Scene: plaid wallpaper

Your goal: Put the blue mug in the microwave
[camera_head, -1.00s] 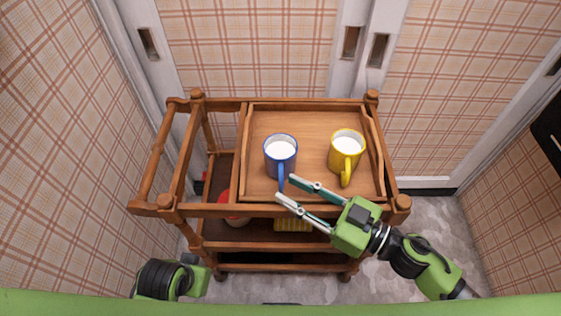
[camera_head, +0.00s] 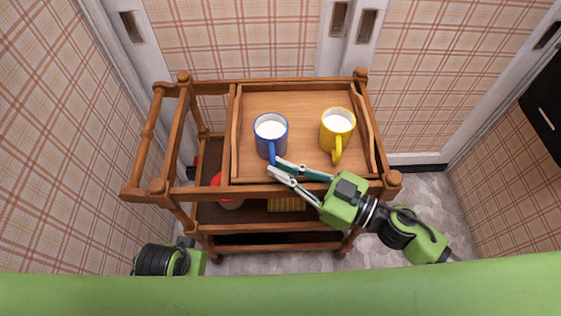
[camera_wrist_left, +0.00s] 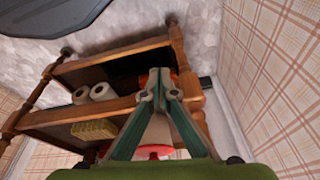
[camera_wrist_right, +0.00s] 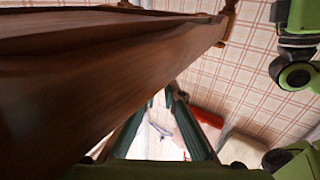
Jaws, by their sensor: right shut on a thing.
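The blue mug (camera_head: 271,134), filled with something white, stands upright on the wooden tray (camera_head: 290,100) on top of the cart, handle towards me. My right gripper (camera_head: 274,167) comes in from the right and is shut on the mug's handle. In the right wrist view its fingers (camera_wrist_right: 163,97) show, but the blue mug cannot be made out. My left arm is low at the left in the head view, its fingers hidden there. No microwave is recognisable.
A yellow mug (camera_head: 337,128) with white contents stands right of the blue mug, close to my right gripper. The wooden cart (camera_head: 160,140) has rails and corner posts around the tray. Its lower shelf holds a red-topped item (camera_head: 228,203) and a yellow item (camera_head: 286,204). Plaid walls stand close.

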